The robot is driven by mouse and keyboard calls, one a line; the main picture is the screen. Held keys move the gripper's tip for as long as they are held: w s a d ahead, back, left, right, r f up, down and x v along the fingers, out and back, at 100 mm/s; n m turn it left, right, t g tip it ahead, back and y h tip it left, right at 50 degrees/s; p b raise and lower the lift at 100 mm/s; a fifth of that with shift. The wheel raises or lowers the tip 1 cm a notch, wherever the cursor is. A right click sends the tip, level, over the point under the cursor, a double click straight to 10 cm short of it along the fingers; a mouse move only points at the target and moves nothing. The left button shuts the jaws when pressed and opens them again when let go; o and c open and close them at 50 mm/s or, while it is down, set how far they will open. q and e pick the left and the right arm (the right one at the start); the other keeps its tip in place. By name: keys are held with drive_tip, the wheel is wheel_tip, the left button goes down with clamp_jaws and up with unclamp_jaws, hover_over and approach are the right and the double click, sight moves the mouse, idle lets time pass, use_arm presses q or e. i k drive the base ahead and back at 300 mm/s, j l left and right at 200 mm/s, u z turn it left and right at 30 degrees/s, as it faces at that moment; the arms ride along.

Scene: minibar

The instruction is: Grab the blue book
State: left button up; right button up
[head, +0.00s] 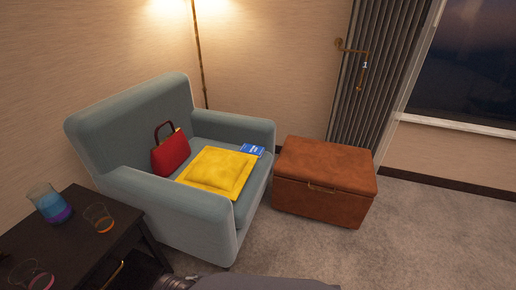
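A small blue book (252,150) with white print on its cover lies on the seat of a blue-grey armchair (185,207). It is at the back right of the seat, by the inner side of the right armrest. A yellow cushion (218,171) lies on the seat in front of the book and to its left. Neither of my grippers shows in the head view.
A red handbag (171,153) stands on the seat's left side. A brown leather chest (324,181) stands right of the armchair. A dark side table (75,240) at lower left holds glassware. Carpet (410,235) is clear at right. A lamp pole (199,55) rises behind.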

sight(249, 149)
drive_tip(key=i+l, duration=0.25)
drive_tip(key=l, duration=0.15)
drive_tip(key=i+l+u, duration=0.1)
drive_tip(key=l, duration=0.35)
drive_tip(key=i+l, duration=0.35)
drive_tip(key=i+l+u, duration=0.1)
drive_tip(key=l, duration=0.4)
drive_tip(key=i+l+u, duration=0.1)
drive_tip(key=i+l, duration=0.2)
drive_tip(key=l, duration=0.15)
drive_tip(key=i+l, duration=0.2)
drive_tip(key=l, duration=0.25)
drive_tip(key=i+l+u, duration=0.1)
drive_tip(key=l, duration=0.4)
drive_tip(key=i+l, duration=0.25)
drive_tip(key=l, duration=0.2)
